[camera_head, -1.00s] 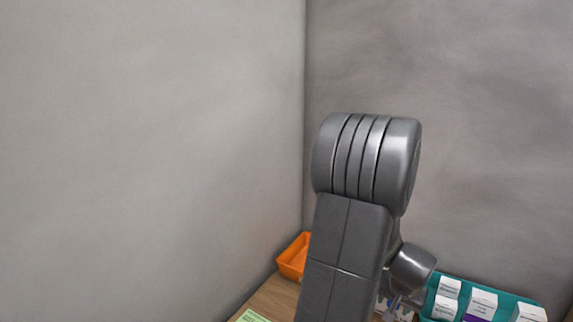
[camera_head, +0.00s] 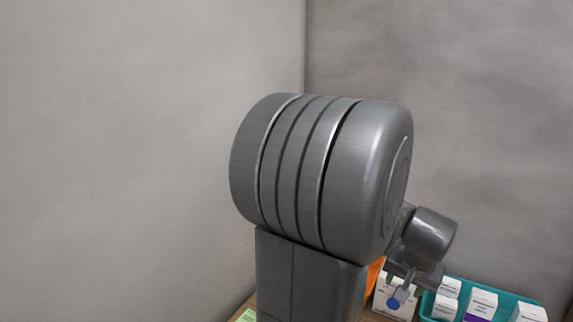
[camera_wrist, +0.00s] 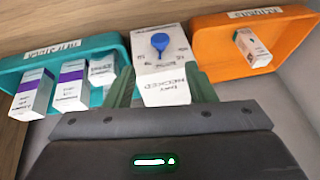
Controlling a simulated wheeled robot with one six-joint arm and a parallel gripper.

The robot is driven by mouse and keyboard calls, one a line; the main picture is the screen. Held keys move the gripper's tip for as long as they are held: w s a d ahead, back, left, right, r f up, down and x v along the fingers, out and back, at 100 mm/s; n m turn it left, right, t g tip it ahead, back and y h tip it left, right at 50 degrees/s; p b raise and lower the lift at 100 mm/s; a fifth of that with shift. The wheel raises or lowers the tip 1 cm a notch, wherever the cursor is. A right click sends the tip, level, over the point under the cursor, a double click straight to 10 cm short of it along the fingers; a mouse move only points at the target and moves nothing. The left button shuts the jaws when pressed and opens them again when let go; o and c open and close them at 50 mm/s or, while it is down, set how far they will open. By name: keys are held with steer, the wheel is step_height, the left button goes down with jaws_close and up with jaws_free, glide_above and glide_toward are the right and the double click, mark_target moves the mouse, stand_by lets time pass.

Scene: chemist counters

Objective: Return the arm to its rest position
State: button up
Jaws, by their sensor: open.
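My gripper (camera_wrist: 162,90) is open in the wrist view, its two greenish fingers standing apart. A white labelled surface (camera_wrist: 166,88) shows between the fingers; I see no contact with them. Just beyond is a white device with a blue knob (camera_wrist: 172,42). In the head view my raised arm fills the middle, with its wrist low on the right. The gripper there is small and partly hidden, close to the white device (camera_head: 393,303).
A teal tray (camera_head: 452,287) with several white boxes is at the lower right of the head view. An orange tray (camera_wrist: 222,62) holding one box (camera_wrist: 252,47) is mostly hidden behind my arm in the head view. Grey walls meet behind.

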mark_target(393, 304)
steer(key=x, duration=1.1)
steer(key=shift+w+f, duration=0.15)
steer(key=shift+f, duration=0.2)
steer(key=shift+p, duration=0.7)
steer(key=shift+f+g+h+b, duration=0.15)
steer(key=shift+g+h+b, duration=0.15)
steer(key=shift+h, duration=0.2)
steer(key=shift+w+a, duration=0.1)
steer(key=v, duration=1.4)
steer(key=f, duration=0.1)
steer(key=s+f+b, duration=0.1)
steer(key=f+g+y+b, duration=0.1)
steer(key=shift+s+d+f+m, duration=0.2)
steer(key=shift+d+f+m, duration=0.1)
steer(key=shift+m, duration=0.1)
steer(key=shift+a, duration=0.1)
